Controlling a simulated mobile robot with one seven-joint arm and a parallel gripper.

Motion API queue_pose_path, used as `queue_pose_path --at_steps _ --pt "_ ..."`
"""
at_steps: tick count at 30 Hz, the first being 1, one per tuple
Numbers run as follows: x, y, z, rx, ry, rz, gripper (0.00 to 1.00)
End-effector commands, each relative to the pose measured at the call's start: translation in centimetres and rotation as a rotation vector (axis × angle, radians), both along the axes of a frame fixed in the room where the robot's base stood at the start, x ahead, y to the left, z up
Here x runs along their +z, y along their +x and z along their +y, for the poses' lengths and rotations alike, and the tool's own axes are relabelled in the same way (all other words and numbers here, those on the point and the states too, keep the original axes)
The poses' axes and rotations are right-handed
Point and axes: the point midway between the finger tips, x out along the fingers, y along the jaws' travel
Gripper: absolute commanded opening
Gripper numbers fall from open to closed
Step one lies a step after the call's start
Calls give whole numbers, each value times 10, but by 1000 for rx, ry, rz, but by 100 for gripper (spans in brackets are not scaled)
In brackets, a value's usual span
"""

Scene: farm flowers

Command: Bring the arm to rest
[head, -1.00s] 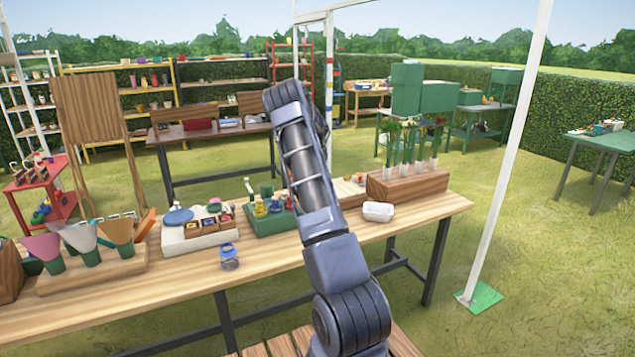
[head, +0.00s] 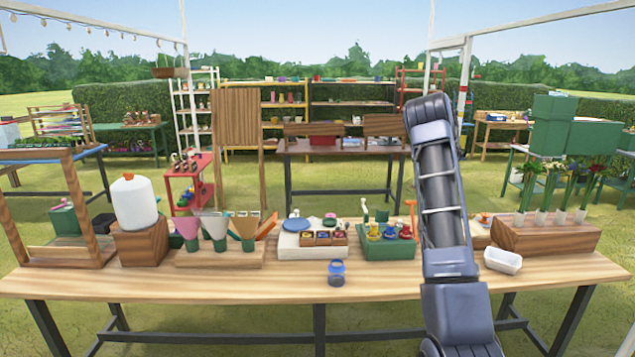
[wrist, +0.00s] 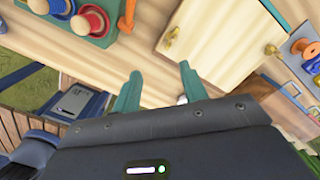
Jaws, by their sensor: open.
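My gripper (wrist: 160,72) shows in the wrist view with its two green fingers spread apart. No object is clearly held between them. It is above the pale wooden table (wrist: 145,50), beside a light wooden board (wrist: 218,35) with brass knobs. A small pale spot shows by the right finger, too small to identify. In the head view my arm (head: 440,200) rises up and reaches over the table right of centre. The arm's own links hide the gripper there.
The table (head: 230,285) holds a green tray (head: 402,247) with coloured knobs, a blue-lidded jar (head: 336,272), a white dish (head: 503,260), a wooden block (head: 540,237) with flower tubes, and a white canister (head: 135,203). Its front strip is mostly clear.

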Motion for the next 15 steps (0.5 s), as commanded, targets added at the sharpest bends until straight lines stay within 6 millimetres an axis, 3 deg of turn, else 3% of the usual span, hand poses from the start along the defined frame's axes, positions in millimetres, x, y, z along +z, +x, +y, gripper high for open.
queue_pose_path --at_steps 3,15 --pt "30 -20 16 102 17 -29 43" --pt "108 -96 74 481 40 -118 43"
